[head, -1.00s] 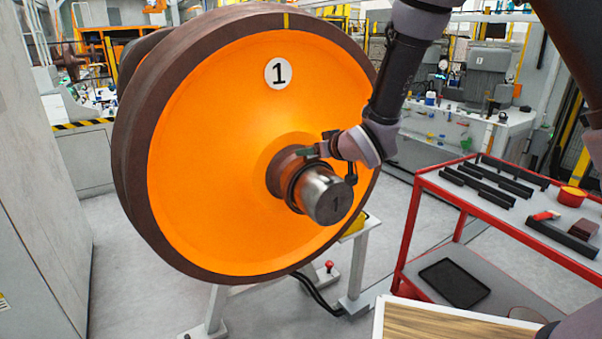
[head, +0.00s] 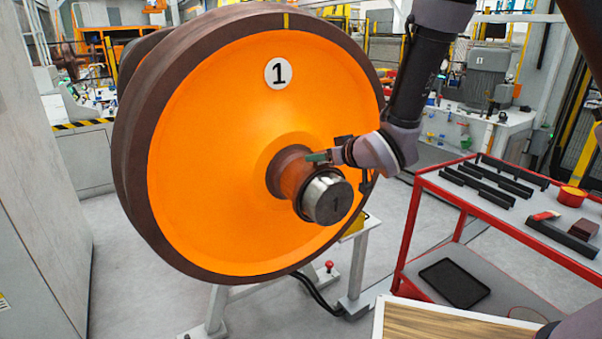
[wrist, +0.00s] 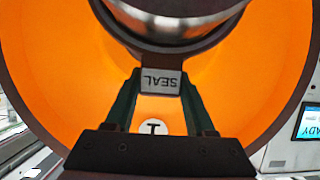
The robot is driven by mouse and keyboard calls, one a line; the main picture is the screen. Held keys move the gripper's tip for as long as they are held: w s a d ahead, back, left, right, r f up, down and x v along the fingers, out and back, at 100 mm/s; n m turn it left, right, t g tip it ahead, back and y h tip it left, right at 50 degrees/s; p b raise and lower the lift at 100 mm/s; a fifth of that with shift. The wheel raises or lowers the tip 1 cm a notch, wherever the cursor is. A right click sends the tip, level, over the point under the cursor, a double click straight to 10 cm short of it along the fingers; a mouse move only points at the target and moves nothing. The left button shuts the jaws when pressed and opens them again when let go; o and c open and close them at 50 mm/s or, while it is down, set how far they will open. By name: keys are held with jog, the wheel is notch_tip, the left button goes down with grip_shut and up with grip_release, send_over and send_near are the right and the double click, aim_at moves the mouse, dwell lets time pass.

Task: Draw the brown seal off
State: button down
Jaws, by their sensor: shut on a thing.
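The brown seal (head: 304,193) is a ring around the axle stub of the orange wheel (head: 215,150) in the head view. It stands out from the wheel's hub, close behind the bare silver axle end (head: 334,200), and is still around the axle. In the wrist view the seal (wrist: 205,50) shows as a dark band around the bright shaft, with a tab labelled SEAL (wrist: 160,81). My gripper (head: 320,157) comes in from the right above the axle. In the wrist view its two green fingers (wrist: 160,88) are shut on the tab.
A red cart (head: 490,225) with dark bars, a red-yellow tin (head: 571,195) and a black tray (head: 454,283) stands at the right. A wood-topped surface (head: 450,326) is at the front. A grey cabinet (head: 40,180) is at the left. Space in front of the axle end looks clear.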

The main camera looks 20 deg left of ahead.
jog(key=shift+s+d, duration=1.65)
jog(key=shift+d, duration=0.25)
jog(key=shift+d, duration=0.1)
